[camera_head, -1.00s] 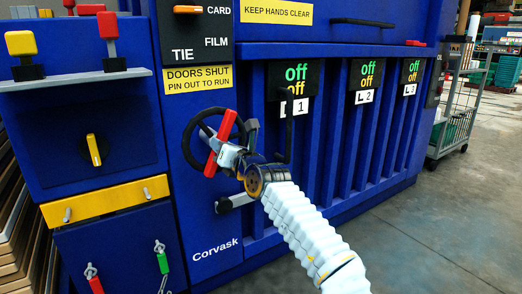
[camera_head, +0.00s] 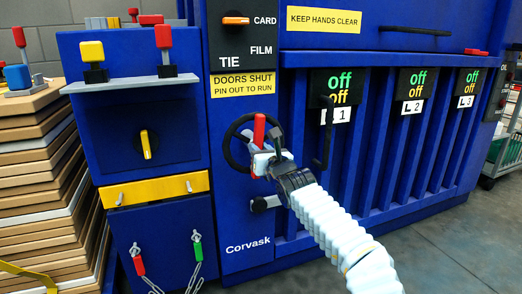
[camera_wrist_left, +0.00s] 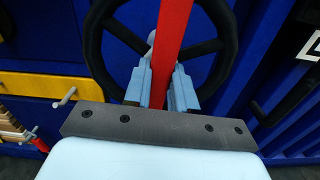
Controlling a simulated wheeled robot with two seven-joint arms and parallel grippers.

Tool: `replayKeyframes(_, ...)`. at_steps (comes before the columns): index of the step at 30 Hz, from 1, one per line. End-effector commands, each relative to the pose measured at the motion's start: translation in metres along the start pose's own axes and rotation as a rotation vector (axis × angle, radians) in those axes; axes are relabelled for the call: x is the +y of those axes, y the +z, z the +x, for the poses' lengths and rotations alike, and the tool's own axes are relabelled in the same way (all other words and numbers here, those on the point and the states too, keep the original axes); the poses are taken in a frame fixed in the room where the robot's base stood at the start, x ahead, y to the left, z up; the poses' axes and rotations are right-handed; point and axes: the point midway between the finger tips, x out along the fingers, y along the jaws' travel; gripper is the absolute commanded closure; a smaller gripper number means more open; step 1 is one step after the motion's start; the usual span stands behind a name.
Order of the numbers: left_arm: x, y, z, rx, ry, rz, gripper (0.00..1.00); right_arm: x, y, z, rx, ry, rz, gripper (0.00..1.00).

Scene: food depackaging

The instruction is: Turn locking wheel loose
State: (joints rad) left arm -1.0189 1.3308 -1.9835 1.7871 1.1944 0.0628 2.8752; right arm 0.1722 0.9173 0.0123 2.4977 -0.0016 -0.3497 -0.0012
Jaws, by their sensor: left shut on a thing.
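The black locking wheel (camera_head: 228,149) is on the blue machine front, below the "DOORS SHUT PIN OUT TO RUN" sign. A red bar (camera_head: 259,129) crosses it and stands nearly upright. My left gripper (camera_head: 262,162) is shut on the red bar at the wheel. In the left wrist view the pale blue fingers (camera_wrist_left: 162,88) close on both sides of the red bar (camera_wrist_left: 175,30), with the wheel's rim (camera_wrist_left: 93,48) and spokes behind. The gripper hides the lower right part of the wheel in the head view. My right gripper is not in view.
A black vertical door handle (camera_head: 327,140) is right of the wheel, beside the L1 panel. A small black lever (camera_head: 265,204) sits just below the wheel. At left are a yellow bar (camera_head: 155,189), a shelf with knobs (camera_head: 130,83) and stacked boards (camera_head: 35,190).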

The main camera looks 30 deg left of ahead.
Motion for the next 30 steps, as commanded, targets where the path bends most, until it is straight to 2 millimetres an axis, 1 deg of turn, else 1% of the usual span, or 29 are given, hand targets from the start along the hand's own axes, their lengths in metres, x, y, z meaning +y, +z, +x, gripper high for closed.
replayKeyframes(4,0.002,0.003,0.001,-0.006,0.004,-0.001,1.0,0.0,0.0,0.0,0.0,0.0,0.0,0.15)
replayKeyframes(5,0.002,0.003,0.001,-0.006,0.003,-0.001,0.73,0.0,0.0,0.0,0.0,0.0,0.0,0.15)
replayKeyframes(9,0.001,0.002,0.001,-0.005,0.003,0.0,0.52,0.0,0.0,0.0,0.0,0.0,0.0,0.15)
replayKeyframes(10,0.001,0.002,0.001,-0.005,0.002,0.0,0.49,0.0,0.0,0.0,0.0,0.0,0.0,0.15)
replayKeyframes(17,0.0,0.001,0.0,-0.003,0.001,0.001,0.49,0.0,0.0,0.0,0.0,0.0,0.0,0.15)
replayKeyframes(20,0.0,0.002,-0.004,-0.002,0.0,0.002,0.49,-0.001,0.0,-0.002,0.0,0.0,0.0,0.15)
replayKeyframes(23,-0.001,0.003,-0.017,-0.003,-0.001,0.002,0.49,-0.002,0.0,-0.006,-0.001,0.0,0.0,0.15)
replayKeyframes(26,-0.001,0.004,-0.039,-0.003,-0.001,0.005,0.49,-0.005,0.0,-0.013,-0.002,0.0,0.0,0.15)
replayKeyframes(30,-0.001,0.006,-0.075,-0.006,-0.001,0.007,0.49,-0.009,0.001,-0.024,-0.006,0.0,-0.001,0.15)
